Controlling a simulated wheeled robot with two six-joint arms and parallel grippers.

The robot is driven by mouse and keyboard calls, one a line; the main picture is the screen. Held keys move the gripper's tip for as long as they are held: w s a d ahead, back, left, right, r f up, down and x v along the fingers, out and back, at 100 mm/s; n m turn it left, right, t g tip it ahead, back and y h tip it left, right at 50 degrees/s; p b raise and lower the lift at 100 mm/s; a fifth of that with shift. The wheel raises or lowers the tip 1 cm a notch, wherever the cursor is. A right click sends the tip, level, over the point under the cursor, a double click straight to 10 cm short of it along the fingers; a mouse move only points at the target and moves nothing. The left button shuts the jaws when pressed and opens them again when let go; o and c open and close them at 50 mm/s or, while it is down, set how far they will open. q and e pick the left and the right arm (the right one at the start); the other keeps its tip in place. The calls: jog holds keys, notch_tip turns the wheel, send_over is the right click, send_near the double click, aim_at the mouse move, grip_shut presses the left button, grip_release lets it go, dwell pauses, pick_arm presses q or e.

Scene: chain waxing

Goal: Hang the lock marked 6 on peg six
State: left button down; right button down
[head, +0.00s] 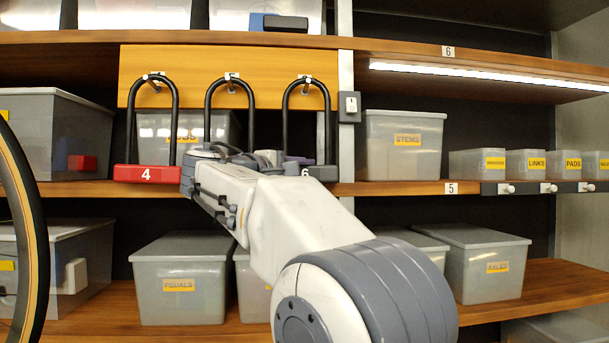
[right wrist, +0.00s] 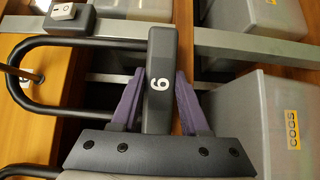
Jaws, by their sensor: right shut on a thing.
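The lock marked 6 (head: 322,173) has a dark grey body and a black U-shaped shackle. It is upright at the right end of the yellow board (head: 190,62), its shackle looped around the right-hand peg (head: 304,84). In the right wrist view the white 6 shows on the lock's body (right wrist: 160,60), and a peg end (right wrist: 34,77) shows inside the loop. My right gripper (right wrist: 157,100) has its purple fingers on both sides of the body, shut on it. Whether the shackle's weight rests on the peg, I cannot tell. My left gripper is not in view.
A red lock marked 4 (head: 146,174) hangs on the left peg. A black shackle (head: 209,115) hangs on the middle peg, its body hidden behind my right arm. A switch box (head: 349,106) is on the post close right. Grey bins fill the shelves. A tyre (head: 28,220) stands at left.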

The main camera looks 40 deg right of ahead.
jog(key=shift+r, duration=0.15)
jog(key=shift+c, duration=1.6)
grip_release()
jog(key=shift+f, duration=0.25)
jog(key=b+v, duration=0.3)
jog(key=v, duration=0.7)
jog(key=shift+a, duration=0.25)
jog(key=a+f+n+t+y+b, duration=0.1)
jog(key=a+f+n+y, duration=0.5)
jog(key=f, duration=0.8)
jog(key=a+f+n+t+y, duration=0.1)
jog(key=a+f+y, duration=0.3)
jog(key=a+f, duration=0.7)
jog(key=s+a+f+m+g+y, duration=0.1)
jog(key=s+a+f+g+y, duration=0.2)
jog(key=s+f, duration=0.8)
jog(key=s+a+f+m+g+y, duration=0.1)
jog(key=s+a+f+g+y, duration=0.2)
jog(key=s+f, duration=0.9)
notch_tip(320, 180, down, 3)
jog(key=a+y, duration=0.2)
jog(key=shift+a+f+b, duration=0.2)
jog(key=shift+a+b, duration=0.2)
